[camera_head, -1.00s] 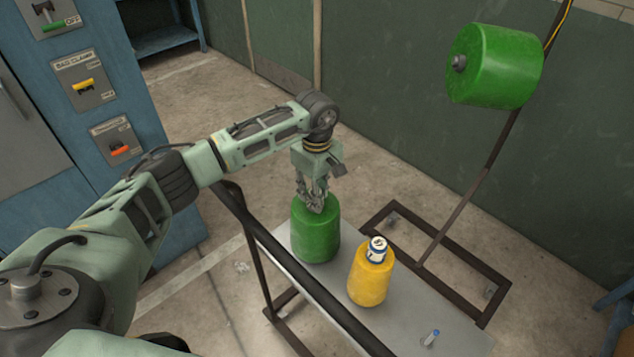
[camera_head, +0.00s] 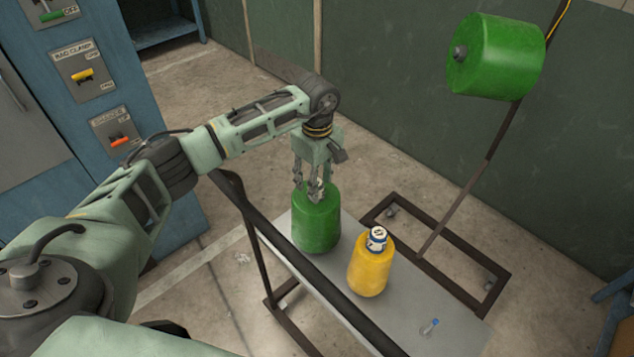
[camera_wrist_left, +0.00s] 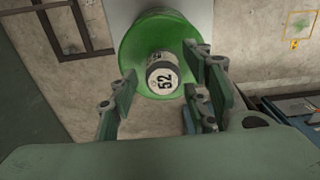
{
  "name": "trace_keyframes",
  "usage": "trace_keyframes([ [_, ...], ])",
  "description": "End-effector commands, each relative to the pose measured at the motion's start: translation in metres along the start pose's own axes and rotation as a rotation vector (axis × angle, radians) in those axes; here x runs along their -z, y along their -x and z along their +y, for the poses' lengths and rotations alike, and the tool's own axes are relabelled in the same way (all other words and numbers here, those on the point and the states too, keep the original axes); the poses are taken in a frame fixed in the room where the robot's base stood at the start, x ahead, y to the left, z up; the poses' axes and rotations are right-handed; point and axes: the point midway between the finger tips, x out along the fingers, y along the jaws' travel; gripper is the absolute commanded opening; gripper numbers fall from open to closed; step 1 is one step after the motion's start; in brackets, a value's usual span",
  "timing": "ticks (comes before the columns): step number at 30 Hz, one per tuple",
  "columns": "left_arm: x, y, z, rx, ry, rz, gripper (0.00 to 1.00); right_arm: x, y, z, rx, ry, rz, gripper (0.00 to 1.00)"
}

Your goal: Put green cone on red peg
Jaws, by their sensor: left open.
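A green cone (camera_head: 318,230), shaped like a fat spool, stands upright on the grey table. My left gripper (camera_head: 310,188) is open right above it, pointing down, with its fingers around the top. In the left wrist view the green cone (camera_wrist_left: 135,45) lies between and beyond the spread fingers, with a pale core end (camera_wrist_left: 164,75) marked "52" on top. I cannot tell whether the fingers touch it. Another green cone (camera_head: 496,58) sits on its side, high on a dark stand. No red peg can be made out. My right gripper is not in view.
A yellow cone (camera_head: 370,272) with a pale top stands on the grey table (camera_head: 402,318), right of the green one. A blue cabinet (camera_head: 110,95) with switches stands left.

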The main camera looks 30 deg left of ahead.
Motion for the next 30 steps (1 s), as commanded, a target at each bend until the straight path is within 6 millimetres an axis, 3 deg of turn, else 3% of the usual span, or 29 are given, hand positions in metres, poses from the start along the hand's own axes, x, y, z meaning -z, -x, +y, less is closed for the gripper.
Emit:
trace_keyframes([
  [9,0.001,0.065,0.001,-0.005,0.0,0.004,0.44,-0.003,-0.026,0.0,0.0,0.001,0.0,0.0],
  [15,0.0,0.097,0.001,-0.003,0.0,0.002,0.44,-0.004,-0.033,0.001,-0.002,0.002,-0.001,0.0],
  [21,0.0,0.11,0.0,0.0,0.0,0.002,0.44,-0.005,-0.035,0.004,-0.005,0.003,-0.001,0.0],
  [30,0.0,0.111,0.0,0.0,0.0,0.001,0.44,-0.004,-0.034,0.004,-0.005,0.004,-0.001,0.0],
])
